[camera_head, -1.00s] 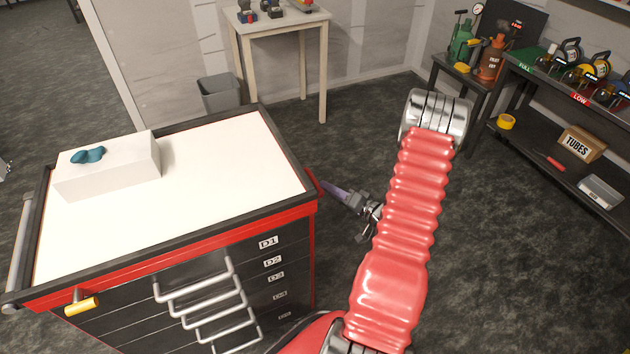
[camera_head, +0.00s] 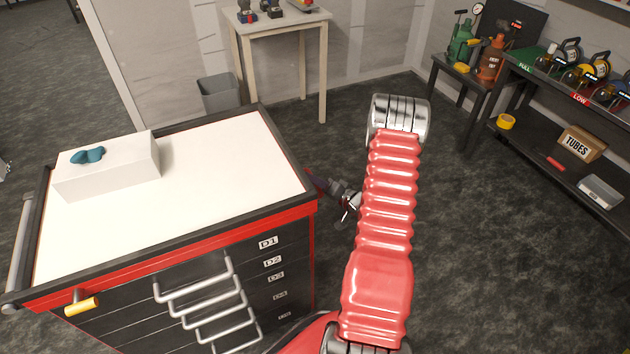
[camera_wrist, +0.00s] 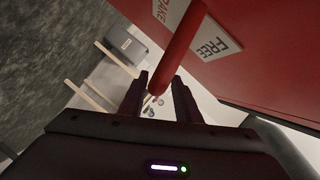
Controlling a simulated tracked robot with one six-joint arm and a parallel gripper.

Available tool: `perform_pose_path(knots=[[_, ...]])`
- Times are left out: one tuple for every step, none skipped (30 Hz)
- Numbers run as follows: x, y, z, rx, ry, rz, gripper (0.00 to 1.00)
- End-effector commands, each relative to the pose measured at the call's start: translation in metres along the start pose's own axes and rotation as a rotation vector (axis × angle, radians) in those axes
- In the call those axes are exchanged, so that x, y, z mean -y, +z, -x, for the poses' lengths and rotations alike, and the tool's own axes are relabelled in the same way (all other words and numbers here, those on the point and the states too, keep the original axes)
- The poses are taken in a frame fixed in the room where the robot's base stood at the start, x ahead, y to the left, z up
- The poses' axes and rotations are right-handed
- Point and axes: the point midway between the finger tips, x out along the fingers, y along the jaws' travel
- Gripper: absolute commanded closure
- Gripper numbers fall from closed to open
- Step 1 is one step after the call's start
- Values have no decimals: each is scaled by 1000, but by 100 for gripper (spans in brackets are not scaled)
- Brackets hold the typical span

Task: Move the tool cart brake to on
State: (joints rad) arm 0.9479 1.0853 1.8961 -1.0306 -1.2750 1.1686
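The tool cart (camera_head: 190,250) is red and black with a white top and drawers marked D1 and down. In the wrist view its red side panel (camera_wrist: 265,50) fills the upper right. A red brake lever (camera_wrist: 180,48) stands out from it, crossing a white label (camera_wrist: 205,35) with the words BRAKE and FREE. My gripper (camera_wrist: 158,92) has its two dark fingers apart, with the lever's free end showing in the gap between them. I cannot tell whether they touch.
A white block (camera_head: 110,168) with a teal item (camera_head: 88,155) sits on the cart top. A grey bin (camera_head: 219,93) and small table (camera_head: 280,25) stand behind. A dark shelf (camera_head: 560,100) is at the right. The floor right of the cart is clear.

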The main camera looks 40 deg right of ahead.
Motion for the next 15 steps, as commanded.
perform_pose_path(knots=[[0, 0, 0, 0, 0, 0, 74], [0, 0, 0, 0, 0, 0, 76], [0, 0, 0, 0, 0, 0, 79], [0, 0, 0, 0, 0, 0, 81], [0, 0, 0, 0, 0, 0, 83], [0, 0, 0, 0, -1, 0, 86], [0, 0, 0, 1, -1, 0, 88], [0, 0, 0, 1, -1, 0, 90], [0, 0, 0, 1, -1, 0, 93], [0, 0, 0, 1, -1, 0, 95], [1, 1, 0, 1, -1, 0, 97], [1, 1, 0, 2, -1, 0, 100], [1, 1, 0, 2, -1, 0, 100], [1, 1, 0, 2, -1, 0, 100], [1, 1, 0, 2, -2, 0, 100]])
